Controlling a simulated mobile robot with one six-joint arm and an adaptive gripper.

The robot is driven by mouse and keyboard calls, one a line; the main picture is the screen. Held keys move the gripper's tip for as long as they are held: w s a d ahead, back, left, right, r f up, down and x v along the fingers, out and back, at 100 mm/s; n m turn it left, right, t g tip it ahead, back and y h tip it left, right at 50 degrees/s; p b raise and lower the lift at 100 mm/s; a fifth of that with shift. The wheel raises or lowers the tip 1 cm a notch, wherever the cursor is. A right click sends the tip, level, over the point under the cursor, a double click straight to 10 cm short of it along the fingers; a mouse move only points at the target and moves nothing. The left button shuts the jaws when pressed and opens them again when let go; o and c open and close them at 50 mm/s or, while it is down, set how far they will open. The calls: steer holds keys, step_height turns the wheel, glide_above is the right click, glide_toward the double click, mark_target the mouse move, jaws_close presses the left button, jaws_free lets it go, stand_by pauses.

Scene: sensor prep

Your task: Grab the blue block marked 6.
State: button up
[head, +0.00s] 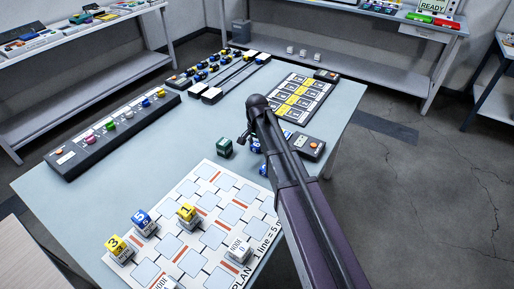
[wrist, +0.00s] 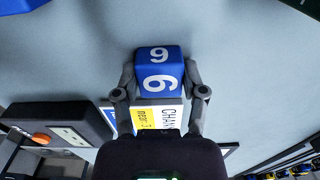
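The blue block marked 6 (wrist: 158,82) is in the middle of the wrist view, with a white 6 on two visible faces. My gripper (wrist: 160,72) has one finger on each side of it. The fingers lie very close along its sides; I cannot tell whether they press on it. A white and yellow label (wrist: 157,117) shows just below the block in the wrist view. In the head view my arm covers most of the gripper, and blue patches (head: 264,170) show beside it, with no readable mark.
A dark green block (head: 225,147) stands on the table left of my arm. A plan board (head: 215,212) holds yellow and blue numbered blocks. A panel with an orange button (head: 312,147) is just right of my arm.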

mark_target(257, 145)
steer(key=shift+c, duration=0.6)
steer(key=shift+r, duration=0.15)
step_height(257, 145, up, 4)
steer(key=p, duration=0.4)
steer(key=shift+f, duration=0.25)
steer(key=s, duration=0.5)
steer(key=s+d, duration=0.1)
steer(key=s, duration=0.4)
steer(key=s+r+p, duration=0.1)
steer(key=s, duration=0.5)
steer(key=shift+d+r, duration=0.1)
steer(key=shift+d, duration=0.05)
